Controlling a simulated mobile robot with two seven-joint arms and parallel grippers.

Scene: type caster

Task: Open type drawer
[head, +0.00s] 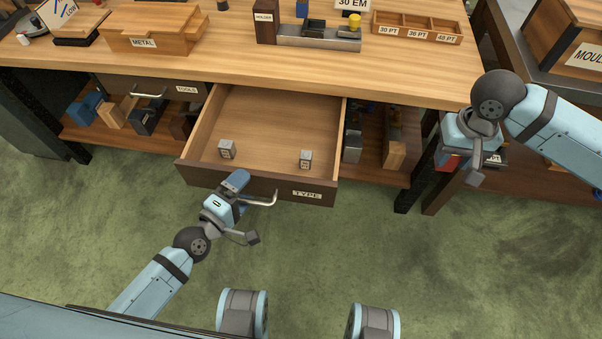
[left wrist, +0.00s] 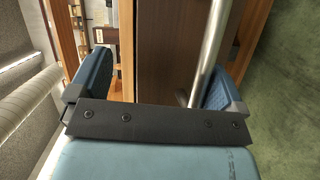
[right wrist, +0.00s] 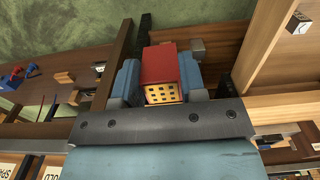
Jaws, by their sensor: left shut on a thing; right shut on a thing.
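The TYPE drawer (head: 268,126) is pulled well out from the bench. Two small grey type blocks, one at left (head: 227,149) and one at right (head: 305,159), stand inside it. Its metal handle (head: 262,200) is on the dark front. In the left wrist view the handle bar (left wrist: 208,45) and front panel (left wrist: 165,55) lie between the fingers; exact contact is hidden. My right gripper (right wrist: 160,85) is shut on a red block (right wrist: 159,62) with a yellow, dark-dotted face.
The TOOLS drawer (head: 165,90) is shut at left. The benchtop (head: 240,60) carries a METAL box (head: 150,28), a holder fixture (head: 318,36) and a divided tray (head: 417,24). Shelves below hold tools. A second bench with a MOULD box (head: 570,45) stands at right. Green floor is clear in front.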

